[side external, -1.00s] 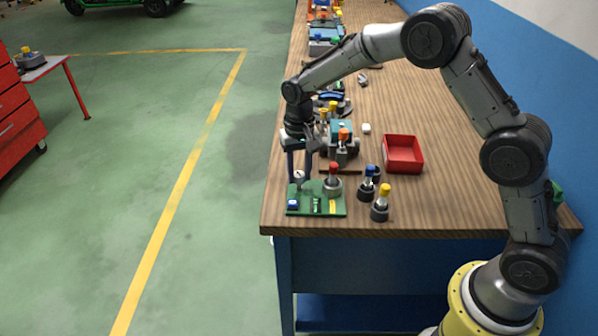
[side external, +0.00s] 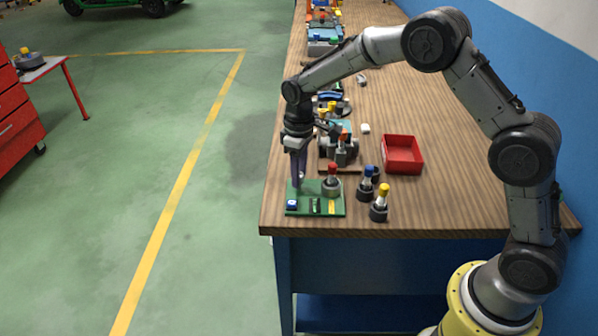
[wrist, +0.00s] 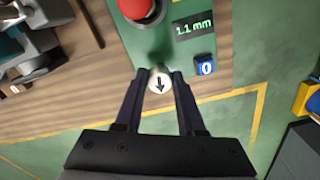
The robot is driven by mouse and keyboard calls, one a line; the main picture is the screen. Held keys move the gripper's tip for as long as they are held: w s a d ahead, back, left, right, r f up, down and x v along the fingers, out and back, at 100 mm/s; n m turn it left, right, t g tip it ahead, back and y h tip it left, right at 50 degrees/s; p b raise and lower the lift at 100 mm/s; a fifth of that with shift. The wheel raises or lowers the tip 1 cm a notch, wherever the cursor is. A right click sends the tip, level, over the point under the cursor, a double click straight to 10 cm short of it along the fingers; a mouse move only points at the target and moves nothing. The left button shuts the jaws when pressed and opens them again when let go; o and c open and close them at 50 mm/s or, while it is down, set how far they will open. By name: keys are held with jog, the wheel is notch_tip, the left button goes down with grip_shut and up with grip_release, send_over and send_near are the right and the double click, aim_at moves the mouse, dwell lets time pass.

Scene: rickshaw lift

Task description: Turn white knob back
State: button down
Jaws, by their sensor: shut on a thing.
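The white knob (wrist: 160,82) has a dark arrow on its top and sits at the edge of a green board (wrist: 170,45). In the wrist view the arrow points down, toward my gripper's palm. My gripper (wrist: 160,80) is shut on the knob, one finger at each side. In the side view my gripper (side external: 299,183) points straight down at the board's back left corner, and the fingers mostly hide the knob. The green board (side external: 325,208) also carries a red-topped grey post (side external: 332,184), a small blue block (wrist: 204,67) and a display (wrist: 192,26) reading "1.1 mm".
A red tray (side external: 402,154) lies farther right. The bench's left edge is close to my gripper.

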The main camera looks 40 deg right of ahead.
jog(key=shift+w+r+n, duration=0.1)
jog(key=shift+n, duration=0.5)
jog(key=c, duration=0.5)
grip_release()
notch_tip(320, 180, up, 14)
dwell(0.3)
